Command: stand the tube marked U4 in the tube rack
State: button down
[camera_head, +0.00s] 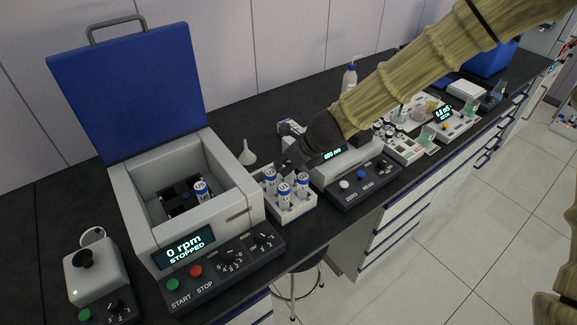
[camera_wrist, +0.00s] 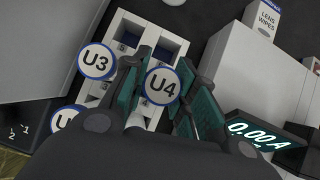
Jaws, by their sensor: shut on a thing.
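The tube marked U4 (camera_wrist: 161,87) has a white cap top with a blue rim and sits between the green-padded fingers of my gripper (camera_wrist: 166,80), which is shut on it. The tube is over the right column of the white tube rack (camera_wrist: 172,44); its lower end is hidden, so I cannot tell how deep it sits. The tube marked U3 (camera_wrist: 97,61) stands in the left column, with another tube (camera_wrist: 66,119) below it, its label partly hidden. In the head view the rack (camera_head: 296,212) shows several blue-rimmed tubes, with my dark gripper (camera_head: 293,160) just behind them.
A photometer (camera_head: 352,178) stands close on the right. A funnel (camera_head: 246,153) and a lens wipes box (camera_wrist: 262,20) are behind.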

jog(key=shift+f, duration=0.65)
jog(key=shift+f, duration=0.15)
jog(key=c, duration=1.4)
grip_release()
jog(key=shift+c, duration=0.2)
jog(key=shift+s+d+r, duration=0.2)
jog(key=shift+r, duration=0.4)
jog(key=shift+v, duration=5.45)
jog(key=shift+s, duration=0.1)
